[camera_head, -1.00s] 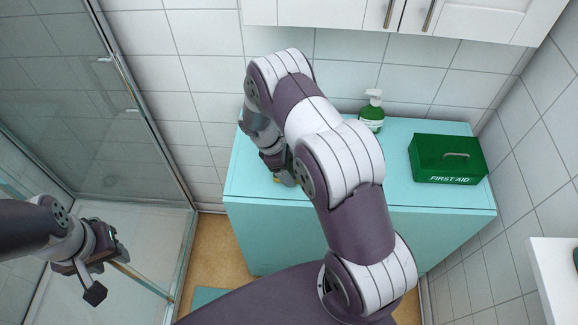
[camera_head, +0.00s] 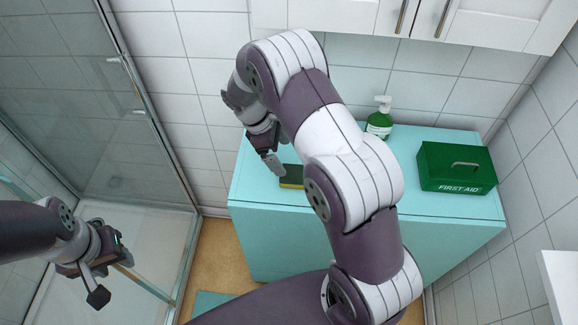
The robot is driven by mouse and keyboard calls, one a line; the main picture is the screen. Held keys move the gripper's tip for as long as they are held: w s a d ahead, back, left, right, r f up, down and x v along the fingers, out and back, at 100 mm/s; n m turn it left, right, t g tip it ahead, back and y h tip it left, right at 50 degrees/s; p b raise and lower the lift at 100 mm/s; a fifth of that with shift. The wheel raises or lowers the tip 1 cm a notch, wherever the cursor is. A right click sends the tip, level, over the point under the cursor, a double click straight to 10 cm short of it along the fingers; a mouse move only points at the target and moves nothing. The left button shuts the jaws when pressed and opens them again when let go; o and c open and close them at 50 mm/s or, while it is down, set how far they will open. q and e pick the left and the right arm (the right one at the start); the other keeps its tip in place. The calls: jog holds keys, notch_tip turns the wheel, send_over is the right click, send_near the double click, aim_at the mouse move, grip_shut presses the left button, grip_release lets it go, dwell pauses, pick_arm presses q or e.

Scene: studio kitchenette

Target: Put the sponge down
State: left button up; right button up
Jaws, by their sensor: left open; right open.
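The sponge (camera_head: 291,177), dark green on top with a yellow layer below, lies flat on the turquoise cabinet top (camera_head: 412,205). It is near the cabinet's front left part, and its right end is partly hidden by my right arm. My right gripper (camera_head: 275,165) is open, just above and to the left of the sponge, and looks apart from it. My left gripper (camera_head: 97,283) is open and empty, low at the left by the shower enclosure, far from the sponge.
A green soap dispenser (camera_head: 379,120) with a white pump stands at the back of the cabinet top. A green first aid box (camera_head: 456,167) sits at its right. White wall cabinets (camera_head: 480,20) hang above. A glass shower wall (camera_head: 75,90) is at the left.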

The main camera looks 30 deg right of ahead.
jog(key=s+a+r+m+t+y, duration=0.1)
jog(key=s+a+r+m+y, duration=0.1)
jog(key=s+r+m, duration=0.3)
jog(key=s+a+r+m+t+y, duration=0.1)
jog(key=s+r+m, duration=0.4)
jog(key=s, duration=0.5)
jog(key=shift+s+a+r+m+t+y, duration=0.15)
jog(key=shift+s+a+m+t+y, duration=0.25)
jog(key=shift+a+m+t, duration=0.25)
